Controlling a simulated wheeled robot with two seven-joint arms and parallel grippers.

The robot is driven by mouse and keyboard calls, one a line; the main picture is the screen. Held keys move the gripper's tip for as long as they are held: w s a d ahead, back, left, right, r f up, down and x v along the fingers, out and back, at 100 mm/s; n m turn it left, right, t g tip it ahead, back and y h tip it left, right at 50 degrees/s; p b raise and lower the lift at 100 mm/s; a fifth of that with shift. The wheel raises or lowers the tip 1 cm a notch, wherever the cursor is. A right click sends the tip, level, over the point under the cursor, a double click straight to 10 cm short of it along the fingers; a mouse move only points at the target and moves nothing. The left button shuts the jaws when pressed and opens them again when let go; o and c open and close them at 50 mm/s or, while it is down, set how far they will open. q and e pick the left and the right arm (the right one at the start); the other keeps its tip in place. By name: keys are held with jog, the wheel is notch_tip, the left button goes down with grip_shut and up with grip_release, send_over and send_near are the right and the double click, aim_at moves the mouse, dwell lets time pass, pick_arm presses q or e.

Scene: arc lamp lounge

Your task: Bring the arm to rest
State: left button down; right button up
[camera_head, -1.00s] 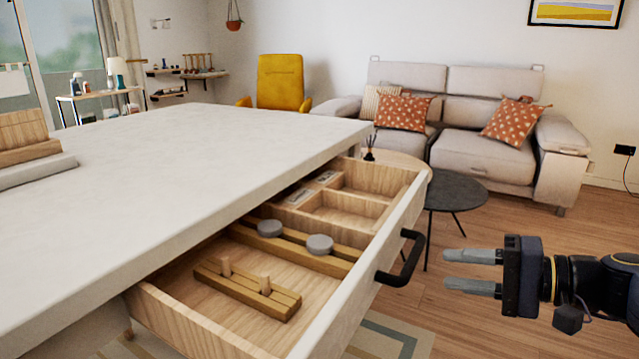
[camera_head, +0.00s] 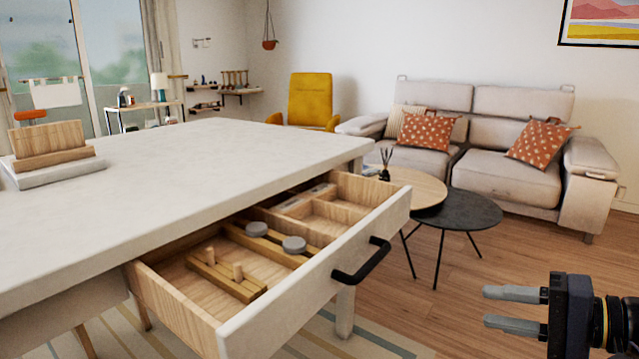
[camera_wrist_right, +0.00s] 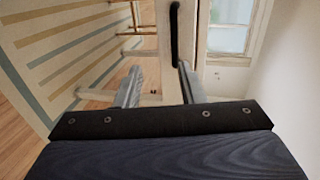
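My right gripper (camera_head: 514,307) is at the lower right of the head view. Its two grey fingers are apart with nothing between them, and it hangs clear of the drawer, to the right of the handle. The fingers also show spread and empty in the right wrist view (camera_wrist_right: 158,88). The drawer (camera_head: 300,305) of the white table is pulled out, with its black handle (camera_head: 362,262) on the front. The handle also shows in the right wrist view (camera_wrist_right: 175,32), beyond the fingers. My left gripper is in neither view.
The white table (camera_head: 200,175) carries a wooden stand (camera_head: 50,148) at left. A dark round table (camera_head: 460,212) and a sofa (camera_head: 500,180) stand behind. Open floor lies around my right gripper.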

jog(key=s+a+r+n+g+h+p, duration=0.1)
jog(key=s+r+h+p, duration=0.3)
jog(key=p, duration=1.2)
jog(key=s+a+r+n+g+h+p, duration=0.2)
jog(key=s+a+r+n+h+p, duration=0.2)
jog(key=s+r+p, duration=0.8)
jog(key=p, duration=0.5)
jog(key=shift+a+h, duration=0.25)
jog(key=shift+h, duration=0.05)
